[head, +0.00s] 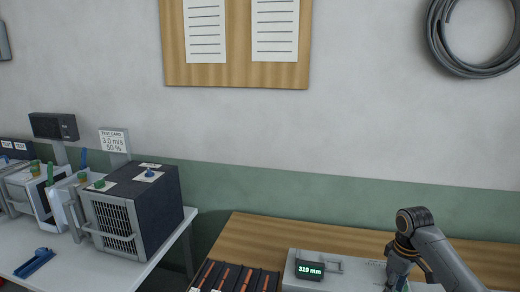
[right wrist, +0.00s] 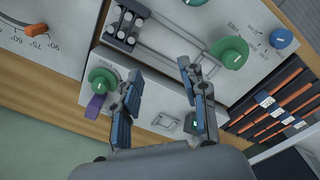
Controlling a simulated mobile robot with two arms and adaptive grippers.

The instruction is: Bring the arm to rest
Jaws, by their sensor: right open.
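My right arm comes into the head view from the lower right. Its gripper (head: 398,277) points down over the light panel on the wooden bench, and the fingertips are partly cut off by the frame's bottom edge. In the right wrist view the right gripper (right wrist: 158,82) has its two blue-padded fingers spread apart, with nothing between them. Below the fingers is the light panel (right wrist: 165,85). A small green knob with a purple lever (right wrist: 97,100) is close beside the left finger; I cannot tell whether they touch. My left gripper is in neither view.
A digital readout (head: 310,269) stands on the panel, left of my right gripper. A dark slotted rack (head: 235,277) lies further left. The wrist view shows a larger green knob (right wrist: 230,52) and a blue knob (right wrist: 281,38). A damper box (head: 135,212) stands on the left table.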

